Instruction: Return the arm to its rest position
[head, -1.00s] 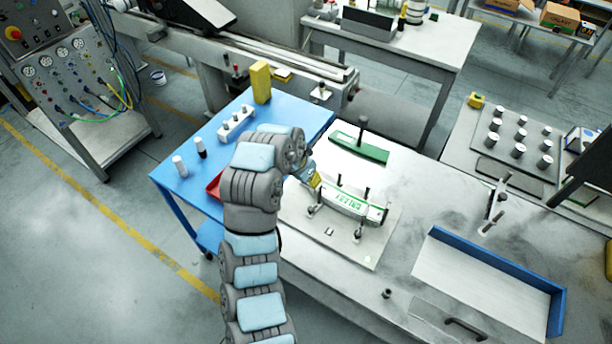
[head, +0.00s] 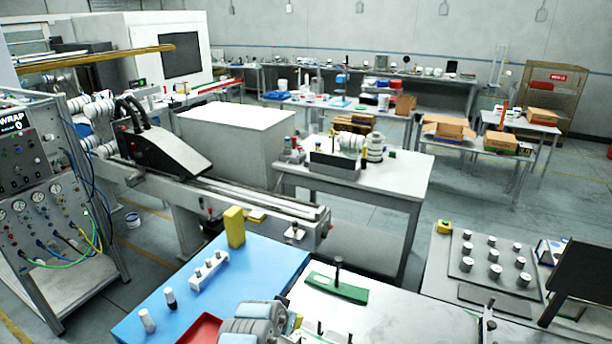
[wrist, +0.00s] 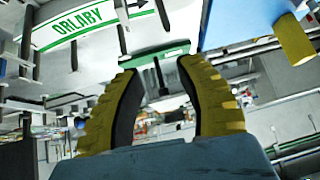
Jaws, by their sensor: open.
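My gripper (wrist: 160,68) is open in the wrist view, with two yellow ribbed fingers apart and nothing between the tips. In the head view, only part of my arm shows at the bottom edge; the gripper is not visible there. The label magazine holds a white and green label stack (wrist: 82,24) reading "ORLABY", upper left in the wrist view, apart from my fingers. The magazine is mostly cut off below the head view. A green plate with an upright post (head: 337,288) lies on the white bench; it also shows beyond my fingertips in the wrist view (wrist: 154,54).
A conveyor (head: 250,201) runs behind. At right, a grey tray (head: 465,263) holds several capped jars.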

